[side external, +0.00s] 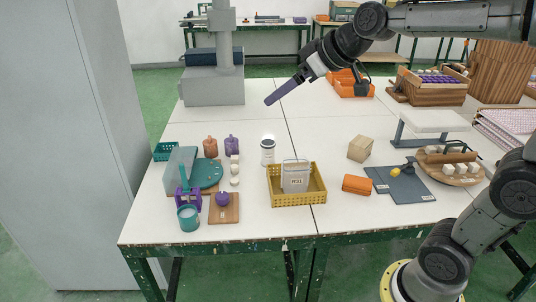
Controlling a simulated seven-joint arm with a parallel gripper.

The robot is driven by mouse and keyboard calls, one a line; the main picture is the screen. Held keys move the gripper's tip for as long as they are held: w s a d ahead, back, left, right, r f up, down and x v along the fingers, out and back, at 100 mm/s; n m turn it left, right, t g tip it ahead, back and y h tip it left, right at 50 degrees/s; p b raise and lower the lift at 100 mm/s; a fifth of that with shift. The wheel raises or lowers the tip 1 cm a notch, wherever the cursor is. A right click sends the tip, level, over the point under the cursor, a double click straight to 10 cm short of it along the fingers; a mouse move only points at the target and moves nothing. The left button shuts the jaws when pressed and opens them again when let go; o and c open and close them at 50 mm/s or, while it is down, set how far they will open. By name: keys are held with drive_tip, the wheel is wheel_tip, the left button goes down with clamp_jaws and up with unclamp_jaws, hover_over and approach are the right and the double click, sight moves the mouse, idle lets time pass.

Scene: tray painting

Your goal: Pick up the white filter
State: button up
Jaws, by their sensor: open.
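A white cylinder (268,150) with a dark band near its top stands upright in the middle of the white table; it looks like the white filter, though its details are too small to be sure. My gripper (270,101) hangs above the table, behind and above the cylinder in the picture, and is clearly apart from it. Its long greyish-purple fingers point down and to the left. They overlap from this side, so the gap between them is hard to see. Nothing shows between them.
A yellow basket (298,199) with a labelled white container (295,177) stands just in front of the cylinder. Orange and purple bottles (231,146) and a teal stand (208,174) are to the left. A wooden block (360,149) and orange roll (356,184) are right. The table behind is clear.

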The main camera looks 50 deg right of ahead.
drive_tip(key=w+d+f+m, duration=0.1)
drive_tip(key=w+d+f, duration=0.15)
drive_tip(key=w, duration=0.35)
drive_tip(key=w+d+f, duration=0.1)
drive_tip(key=w+d, duration=0.3)
drive_tip(key=w, duration=0.2)
drive_tip(key=m+g+h, duration=0.2)
drive_tip(key=m+g, duration=0.1)
hover_over(270, 144)
drive_tip(key=s, duration=0.4)
wheel_tip(270, 144, down, 26)
drive_tip(key=x, duration=0.5)
drive_tip(key=a+x, duration=0.1)
drive_tip(key=x, duration=0.1)
drive_tip(key=shift+w+f, duration=0.15)
drive_tip(key=shift+w, duration=0.05)
drive_tip(key=shift+x, duration=2.75)
drive_tip(key=shift+d, duration=0.15)
